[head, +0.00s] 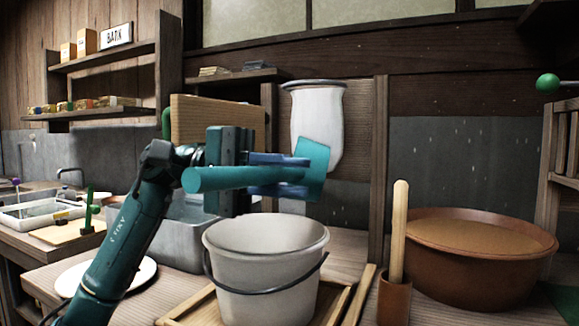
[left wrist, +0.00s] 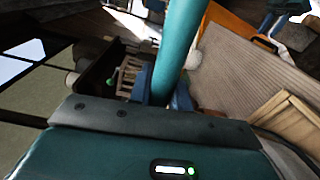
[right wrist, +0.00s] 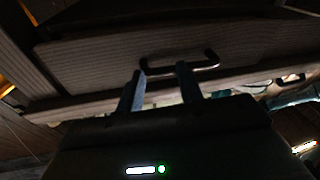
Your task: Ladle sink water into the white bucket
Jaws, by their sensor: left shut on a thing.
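The white bucket (head: 265,262), with a dark bail handle, stands upright on the counter in the middle of the head view; its inside is mostly hidden. My left gripper (head: 298,175) is shut on the teal ladle (head: 225,179), held roughly level above the bucket. Its teal shaft also shows in the left wrist view (left wrist: 181,45). My right gripper (right wrist: 160,88) is open and empty, seen only in the right wrist view.
A brown tub (head: 470,275) with brown contents stands at right, beside a wooden stick in a brown cup (head: 394,300). A white hanging bag (head: 317,115) is behind my left gripper. A dark bar handle (right wrist: 180,67) lies beyond my right fingers.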

